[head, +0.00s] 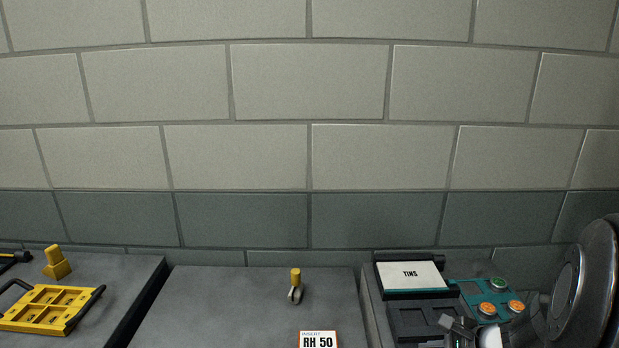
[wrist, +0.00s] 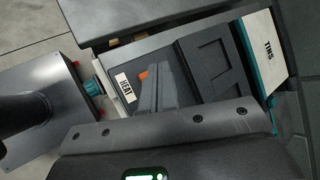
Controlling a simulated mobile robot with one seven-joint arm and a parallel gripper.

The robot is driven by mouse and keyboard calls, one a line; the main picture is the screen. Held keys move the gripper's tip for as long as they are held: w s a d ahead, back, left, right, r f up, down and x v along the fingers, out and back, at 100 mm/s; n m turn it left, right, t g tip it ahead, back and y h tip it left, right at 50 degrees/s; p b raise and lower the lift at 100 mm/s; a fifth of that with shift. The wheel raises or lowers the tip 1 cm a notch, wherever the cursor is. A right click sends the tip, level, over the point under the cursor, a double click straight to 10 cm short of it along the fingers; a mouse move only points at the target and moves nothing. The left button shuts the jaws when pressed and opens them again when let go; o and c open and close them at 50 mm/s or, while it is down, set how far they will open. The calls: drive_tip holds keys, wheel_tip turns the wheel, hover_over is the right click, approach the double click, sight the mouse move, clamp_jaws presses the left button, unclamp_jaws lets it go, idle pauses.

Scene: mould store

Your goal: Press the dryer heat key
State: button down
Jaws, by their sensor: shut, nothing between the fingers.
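A white label reading HEAT (wrist: 125,84) lies on the dark unit in the wrist view. A small orange piece (wrist: 143,74) shows beside the label, partly hidden by my fingers; I take it for the heat key. My gripper (wrist: 157,72) is shut and empty, its fingertips right next to the orange piece in the picture. I cannot tell whether they touch it. In the head view, my gripper (head: 447,321) is at the lower right, over the dark recessed tray (head: 408,314), left of the teal panel.
The teal panel (head: 470,290) carries a green button (head: 498,284) and two orange ones (head: 487,309). An RH 50 card (head: 318,340), a yellow-topped peg (head: 295,278) and a yellow mould tray (head: 50,308) are farther left. A block wall (head: 310,155) closes the back.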

wheel_tip(320, 180, up, 5)
drive_tip(key=shift+f, duration=0.15)
drive_tip(key=shift+a, duration=0.1)
idle(0.3)
drive_tip(key=s+a+r+n+h, duration=0.3)
drive_tip(key=s+a+r+n, duration=0.2)
drive_tip(key=s+n, duration=0.2)
drive_tip(key=s+a+r+n+g+h, duration=0.1)
drive_tip(key=s+a+r+n+h, duration=0.2)
drive_tip(key=s+a+r+n, duration=0.2)
drive_tip(key=s+n, duration=0.3)
drive_tip(key=n, duration=0.3)
drive_tip(key=shift+n, duration=0.3)
